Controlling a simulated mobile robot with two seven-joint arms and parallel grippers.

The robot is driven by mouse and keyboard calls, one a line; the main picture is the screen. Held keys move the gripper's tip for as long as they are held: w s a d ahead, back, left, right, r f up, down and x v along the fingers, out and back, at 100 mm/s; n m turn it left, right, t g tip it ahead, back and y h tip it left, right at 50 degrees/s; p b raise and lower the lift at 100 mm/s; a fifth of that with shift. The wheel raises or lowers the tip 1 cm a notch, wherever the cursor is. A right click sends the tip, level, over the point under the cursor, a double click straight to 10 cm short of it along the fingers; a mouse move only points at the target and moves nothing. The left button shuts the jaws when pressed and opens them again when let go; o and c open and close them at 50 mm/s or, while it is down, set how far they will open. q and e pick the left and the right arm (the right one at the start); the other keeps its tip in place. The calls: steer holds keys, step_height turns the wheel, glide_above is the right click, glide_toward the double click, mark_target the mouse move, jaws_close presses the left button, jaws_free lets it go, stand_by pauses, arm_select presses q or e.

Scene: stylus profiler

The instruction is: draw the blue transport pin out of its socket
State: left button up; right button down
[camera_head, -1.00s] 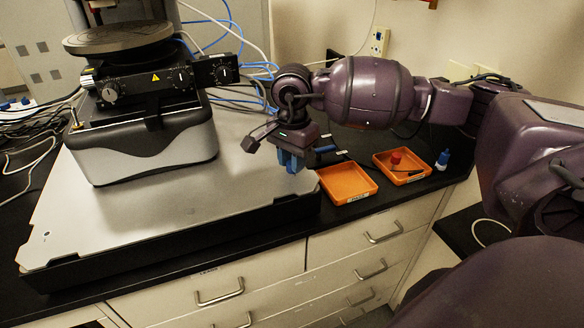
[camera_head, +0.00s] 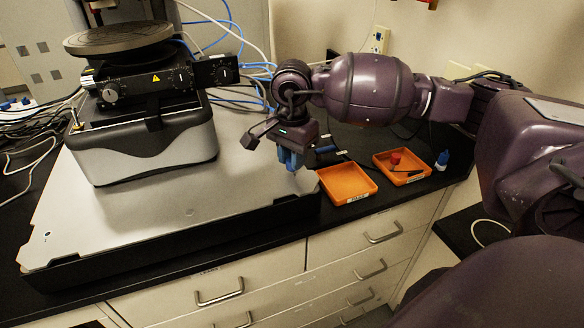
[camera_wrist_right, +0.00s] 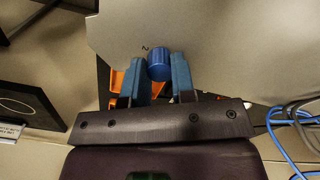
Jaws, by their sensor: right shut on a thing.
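My right gripper (camera_head: 291,162) hangs over the right end of the light grey plate (camera_head: 150,205), its blue fingers pointing down. In the right wrist view the gripper (camera_wrist_right: 161,72) is shut on the blue transport pin (camera_wrist_right: 159,66), a round blue knob between the two fingertips. A small printed "2" is on the plate beside the pin. In the head view the fingers hide the pin. The socket is hidden, so I cannot tell how far the pin sits in it. My left gripper is not in view.
The profiler (camera_head: 145,140) stands on the plate at left. An empty orange tray (camera_head: 368,191) lies right of the gripper. Another orange tray (camera_head: 420,176) holds a red-capped thing and a dark item. A blue bottle (camera_head: 442,160) stands beside it. Cables run behind.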

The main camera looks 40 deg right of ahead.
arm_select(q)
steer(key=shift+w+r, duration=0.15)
arm_select(e)
steer(key=shift+r, duration=0.2)
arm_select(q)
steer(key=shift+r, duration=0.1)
arm_select(e)
steer(key=shift+r, duration=0.2)
steer(key=shift+r, duration=0.2)
steer(key=shift+r+p, duration=0.8)
steer(key=shift+r, duration=0.8)
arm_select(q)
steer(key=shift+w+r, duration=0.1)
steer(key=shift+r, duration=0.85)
arm_select(e)
steer(key=shift+r, duration=0.3)
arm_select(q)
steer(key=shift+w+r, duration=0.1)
arm_select(e)
steer(key=shift+r+p, duration=0.35)
steer(key=shift+r, duration=0.2)
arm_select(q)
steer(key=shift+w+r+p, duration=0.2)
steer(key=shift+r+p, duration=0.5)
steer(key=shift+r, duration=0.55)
arm_select(e)
step_height(320, 180, up, 4)
steer(key=shift+f, duration=0.1)
